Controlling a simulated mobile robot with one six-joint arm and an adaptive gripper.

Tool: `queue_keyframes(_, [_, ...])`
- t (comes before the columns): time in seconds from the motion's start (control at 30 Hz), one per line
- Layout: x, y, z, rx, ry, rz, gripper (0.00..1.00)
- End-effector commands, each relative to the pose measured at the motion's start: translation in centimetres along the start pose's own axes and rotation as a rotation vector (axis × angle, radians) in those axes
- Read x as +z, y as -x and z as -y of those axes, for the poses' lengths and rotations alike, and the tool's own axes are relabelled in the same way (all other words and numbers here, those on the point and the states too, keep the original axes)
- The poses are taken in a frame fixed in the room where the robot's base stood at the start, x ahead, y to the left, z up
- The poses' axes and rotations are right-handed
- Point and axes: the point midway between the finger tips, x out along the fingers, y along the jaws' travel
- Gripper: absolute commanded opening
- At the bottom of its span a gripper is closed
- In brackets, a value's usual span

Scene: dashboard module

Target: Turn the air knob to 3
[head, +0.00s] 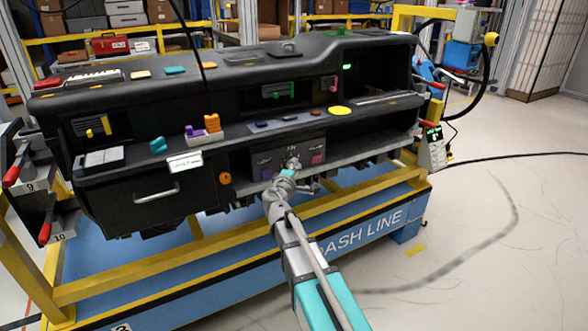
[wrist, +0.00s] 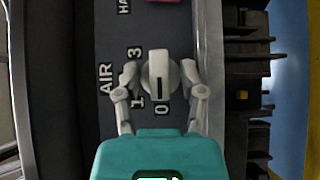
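The air knob (wrist: 160,72) is a pale grey round knob on a dark panel in the wrist view. Its black pointer line points down, toward the 0 mark. The label AIR (wrist: 106,80) stands left of it, with 3 (wrist: 134,53) at upper left, 1 (wrist: 138,102) at lower left and 0 (wrist: 161,110) below. No 2 shows; the left finger covers part of the scale. My gripper (wrist: 160,69) is open, with one finger on each side of the knob and narrow gaps seeming to remain. In the head view my gripper (head: 291,166) is at the panel and hides most of the knob.
A pink piece (wrist: 163,1) shows at the wrist view's top edge. The dashboard (head: 240,130) rests on a yellow frame (head: 130,285). A purple piece (head: 265,174) and a pink piece (head: 317,159) flank my gripper on the panel. Open floor (head: 500,240) lies at right.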

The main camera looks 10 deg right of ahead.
Motion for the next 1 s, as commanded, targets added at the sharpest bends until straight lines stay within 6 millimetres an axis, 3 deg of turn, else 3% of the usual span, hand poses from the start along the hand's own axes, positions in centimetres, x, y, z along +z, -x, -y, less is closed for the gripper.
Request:
queue_keyframes(0.03, [-0.01,0.01,0.0,0.0,0.0,0.0,0.35])
queue_keyframes(0.23, [-0.06,-0.02,-0.01,0.0,0.0,-0.001,0.0])
queue_keyframes(1.0, [-0.38,-0.29,-0.54,-0.084,-0.085,-0.006,0.0])
